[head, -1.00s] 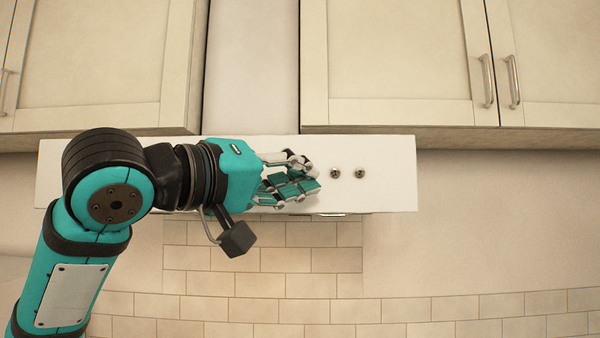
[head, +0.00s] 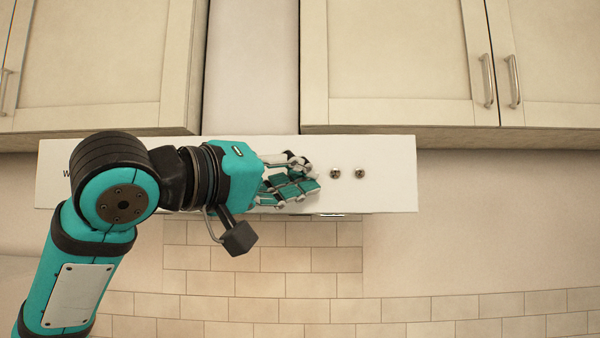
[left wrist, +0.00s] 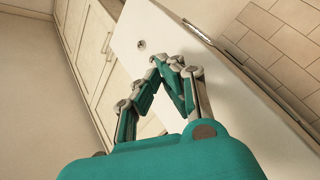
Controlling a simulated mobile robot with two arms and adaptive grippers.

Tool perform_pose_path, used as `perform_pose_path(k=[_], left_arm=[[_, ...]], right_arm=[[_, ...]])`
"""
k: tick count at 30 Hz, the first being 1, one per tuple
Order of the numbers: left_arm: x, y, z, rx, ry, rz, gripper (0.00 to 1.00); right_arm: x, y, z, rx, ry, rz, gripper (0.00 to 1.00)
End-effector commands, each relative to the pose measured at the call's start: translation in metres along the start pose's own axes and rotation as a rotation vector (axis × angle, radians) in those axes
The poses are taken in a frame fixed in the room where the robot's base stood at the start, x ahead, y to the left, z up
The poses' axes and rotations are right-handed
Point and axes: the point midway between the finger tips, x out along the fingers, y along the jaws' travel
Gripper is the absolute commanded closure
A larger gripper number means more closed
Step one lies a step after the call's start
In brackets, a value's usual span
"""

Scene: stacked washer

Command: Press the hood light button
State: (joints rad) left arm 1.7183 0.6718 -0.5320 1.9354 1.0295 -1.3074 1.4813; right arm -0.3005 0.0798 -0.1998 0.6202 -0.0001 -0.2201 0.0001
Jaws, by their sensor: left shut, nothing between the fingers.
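The white range hood (head: 395,190) runs across the middle of the head view, below the wall cabinets. Two small round metal buttons, a left one (head: 335,173) and a right one (head: 359,173), sit on its front. My left gripper (head: 312,178) is shut and empty, its fingertips at the hood front just left of the left button. I cannot tell whether they touch the panel. In the left wrist view, the shut fingers (left wrist: 165,62) point at the hood front (left wrist: 180,25), and one round button (left wrist: 141,44) shows just beyond them. My right gripper is not in view.
Cream cabinets with metal handles, one on the left (head: 100,60) and one on the right (head: 390,60), hang above the hood. A tiled wall (head: 260,260) lies below it. The hood front right of the buttons is clear.

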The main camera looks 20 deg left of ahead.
Motion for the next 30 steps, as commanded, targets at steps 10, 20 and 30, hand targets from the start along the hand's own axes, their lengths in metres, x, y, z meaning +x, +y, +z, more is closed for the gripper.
perform_pose_path(k=[10,20,30], left_arm=[[0.0025,-0.0016,-0.0020,0.000,0.000,0.000,1.00],[-0.0023,0.0015,0.0023,0.001,0.000,0.000,1.00],[-0.0066,0.0049,0.0048,0.000,0.000,0.000,1.00]], right_arm=[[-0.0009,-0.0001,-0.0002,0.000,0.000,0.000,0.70],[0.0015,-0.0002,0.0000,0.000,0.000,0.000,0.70],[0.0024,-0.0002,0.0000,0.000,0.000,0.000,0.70]])
